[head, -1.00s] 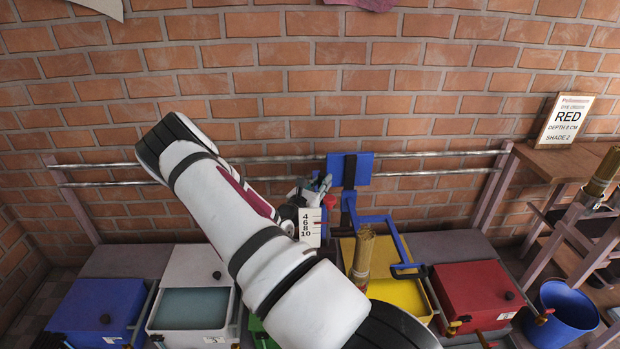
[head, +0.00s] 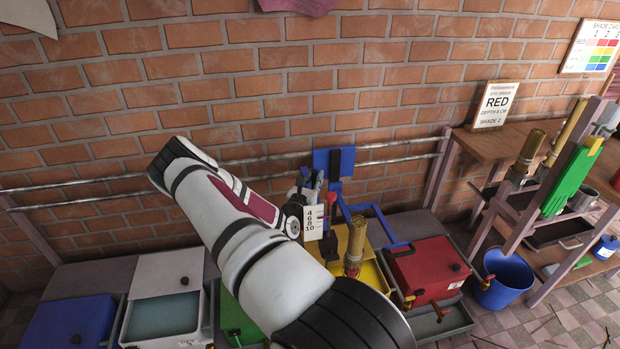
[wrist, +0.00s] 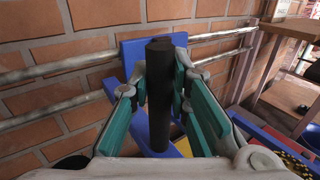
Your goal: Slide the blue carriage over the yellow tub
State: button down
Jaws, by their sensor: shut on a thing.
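The blue carriage (head: 346,160) sits on the two horizontal rails along the brick wall, and its blue arm reaches forward and right. In the wrist view its blue plate (wrist: 131,52) stands behind a dark upright handle (wrist: 160,95). My gripper (wrist: 161,75) is shut on this handle, one teal-padded finger on each side. In the head view my gripper (head: 319,182) is at the carriage's left side, partly hidden by my arm. The yellow tub (head: 372,277) lies below, partly hidden by my arm. A tan stick bundle (head: 355,248) stands above it, in front of the carriage.
A red tub (head: 425,265) is right of the yellow one. A green tub (head: 232,318), a white tub (head: 165,285) and a blue tub (head: 65,325) are to the left. A white depth scale (head: 313,222) hangs by the gripper. The rails (head: 400,148) continue right to a post.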

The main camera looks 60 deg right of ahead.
jog(key=shift+s+f, duration=0.1)
jog(key=shift+s, duration=0.05)
jog(key=c, duration=1.5)
grip_release()
jog(key=a, duration=0.4)
jog(key=s+a, duration=0.1)
jog(key=a, duration=0.7)
jog(key=shift+s, duration=0.25)
